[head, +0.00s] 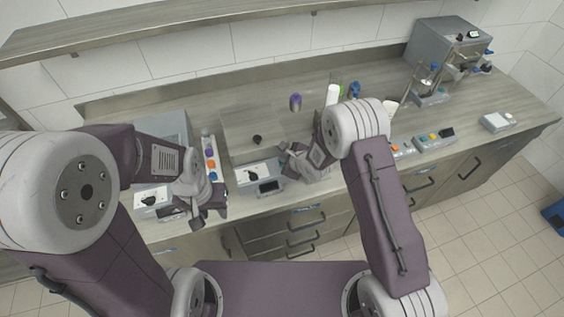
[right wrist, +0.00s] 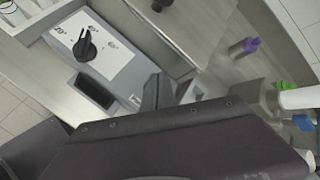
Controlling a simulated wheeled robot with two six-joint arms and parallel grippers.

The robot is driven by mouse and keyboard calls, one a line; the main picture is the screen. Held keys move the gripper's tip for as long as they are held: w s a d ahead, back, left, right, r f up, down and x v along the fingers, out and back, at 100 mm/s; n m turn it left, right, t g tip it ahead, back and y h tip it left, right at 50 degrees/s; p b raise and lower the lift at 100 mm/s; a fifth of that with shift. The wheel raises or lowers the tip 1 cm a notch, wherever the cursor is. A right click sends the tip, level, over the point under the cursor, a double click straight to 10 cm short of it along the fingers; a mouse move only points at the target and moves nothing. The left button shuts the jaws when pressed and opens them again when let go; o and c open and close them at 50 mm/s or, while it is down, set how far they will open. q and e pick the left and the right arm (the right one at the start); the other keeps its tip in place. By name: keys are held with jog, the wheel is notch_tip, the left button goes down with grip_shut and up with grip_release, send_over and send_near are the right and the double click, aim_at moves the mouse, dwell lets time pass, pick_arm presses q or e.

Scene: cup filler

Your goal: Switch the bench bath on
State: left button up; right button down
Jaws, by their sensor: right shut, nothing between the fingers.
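Two grey bench units have white front panels with a black knob and a dark display. One is the middle unit (head: 245,180), left of my right gripper; the other is the left unit (head: 150,200), beside my left gripper. I cannot tell from labels which is the bench bath. In the right wrist view, the middle unit's black knob (right wrist: 87,46) stands upright on its white panel (right wrist: 104,68), above a dark display (right wrist: 95,90). My right gripper (head: 287,154) is shut and empty, apart from the knob.
A purple-capped bottle (head: 295,102) and a white bottle (head: 332,94) stand behind my right gripper. A rack with coloured items (head: 211,160) lies between the units. A button box (head: 434,139) and a large grey machine (head: 445,45) are at right. A shelf (head: 150,25) hangs above.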

jog(key=shift+f, duration=0.35)
dwell(0.4)
jog(key=shift+r, duration=0.1)
jog(key=shift+r+p, duration=0.55)
jog(key=shift+p, duration=0.1)
notch_tip(320, 180, up, 6)
jog(key=p, duration=0.5)
